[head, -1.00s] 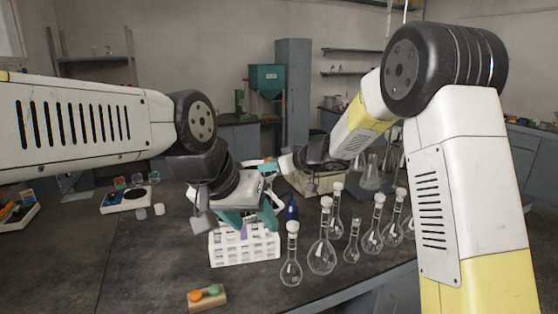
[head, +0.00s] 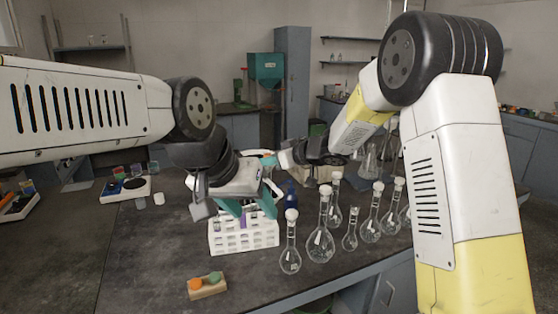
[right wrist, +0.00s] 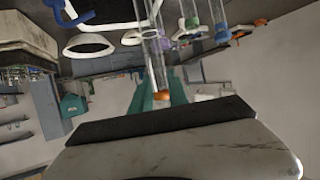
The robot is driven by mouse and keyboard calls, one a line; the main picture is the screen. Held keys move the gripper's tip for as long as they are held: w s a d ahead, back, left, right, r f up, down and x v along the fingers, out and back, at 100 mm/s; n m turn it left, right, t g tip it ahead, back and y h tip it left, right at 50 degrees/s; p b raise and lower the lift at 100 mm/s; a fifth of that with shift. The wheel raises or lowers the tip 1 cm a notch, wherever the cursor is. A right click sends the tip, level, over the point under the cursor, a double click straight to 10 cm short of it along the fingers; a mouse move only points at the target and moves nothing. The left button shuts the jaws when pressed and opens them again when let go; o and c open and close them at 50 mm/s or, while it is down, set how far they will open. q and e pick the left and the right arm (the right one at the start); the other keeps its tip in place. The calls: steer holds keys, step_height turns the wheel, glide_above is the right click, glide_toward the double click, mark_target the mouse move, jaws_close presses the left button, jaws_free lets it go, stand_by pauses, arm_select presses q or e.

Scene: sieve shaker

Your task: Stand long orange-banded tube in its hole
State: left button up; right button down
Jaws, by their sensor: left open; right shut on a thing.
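A white tube rack (head: 243,238) stands on the dark bench in the head view. A purple part of a tube (head: 243,221) shows at its top. My left gripper (head: 248,208) is open, its teal fingers over the rack's top. My right gripper (head: 268,162) is behind and above it, partly hidden by the left hand. In the right wrist view, my right gripper (right wrist: 160,92) is shut on a clear tube with an orange band (right wrist: 162,97). That tube is hidden in the head view. I cannot tell how it sits relative to its hole.
Several stoppered glass flasks (head: 320,240) stand right of the rack. A small wooden block with orange and green caps (head: 207,285) lies in front. A balance (head: 128,190) stands at the left. Other banded tubes (right wrist: 221,30) and white rings (right wrist: 90,45) show in the right wrist view.

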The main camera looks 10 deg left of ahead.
mark_target(270, 188)
steer(key=shift+f, duration=0.2)
steer(key=shift+f, duration=0.65)
stand_by(0.3)
steer(key=shift+f, duration=1.85)
steer(key=shift+f, duration=2)
steer(key=shift+f, duration=0.35)
